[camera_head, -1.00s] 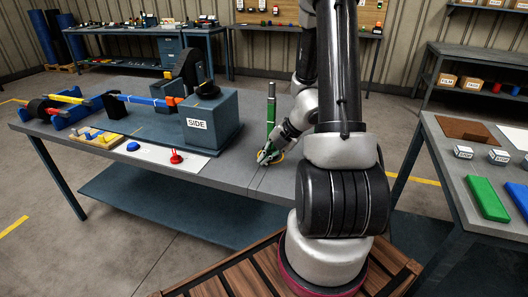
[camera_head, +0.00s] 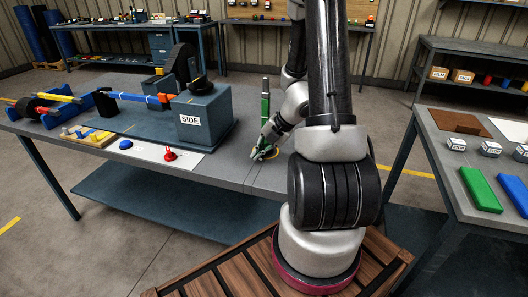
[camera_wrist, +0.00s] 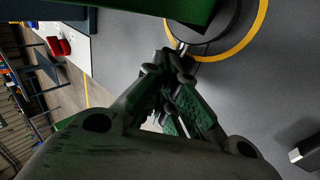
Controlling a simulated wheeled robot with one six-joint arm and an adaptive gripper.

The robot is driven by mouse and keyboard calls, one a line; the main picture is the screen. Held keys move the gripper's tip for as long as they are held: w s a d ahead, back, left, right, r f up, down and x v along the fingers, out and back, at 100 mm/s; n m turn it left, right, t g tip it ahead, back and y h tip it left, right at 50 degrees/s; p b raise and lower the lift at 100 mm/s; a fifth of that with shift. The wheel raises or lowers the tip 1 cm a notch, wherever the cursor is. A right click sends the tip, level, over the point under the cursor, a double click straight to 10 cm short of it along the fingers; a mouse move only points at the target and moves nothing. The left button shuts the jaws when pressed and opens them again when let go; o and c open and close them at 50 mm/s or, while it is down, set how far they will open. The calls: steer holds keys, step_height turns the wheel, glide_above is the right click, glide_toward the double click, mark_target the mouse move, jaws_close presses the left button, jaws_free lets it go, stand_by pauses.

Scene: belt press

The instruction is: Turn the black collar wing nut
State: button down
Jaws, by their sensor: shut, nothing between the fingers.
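A black knob-like part (camera_head: 199,83) sits on top of the blue-grey block marked SIDE (camera_head: 204,118); it is too small to tell whether it is the collar wing nut. A black round part (camera_head: 28,107) is around the bar at the far left of the bench. My gripper (camera_head: 258,153) is low over the bench, right of the block, by the foot of an upright green post (camera_head: 265,108). In the wrist view my gripper's fingertips (camera_wrist: 176,58) are together and empty, close to a black disc (camera_wrist: 212,30) inside a yellow ring (camera_wrist: 262,25).
A red knob (camera_head: 170,155) and a blue button (camera_head: 125,144) are on a white sheet at the bench's front. A second table with green (camera_head: 480,190) and blue blocks stands at the right.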

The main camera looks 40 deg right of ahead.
steer(key=shift+w+a+f, duration=0.15)
steer(key=shift+w+a, duration=0.15)
steer(key=shift+w, duration=0.1)
stand_by(0.6)
stand_by(0.3)
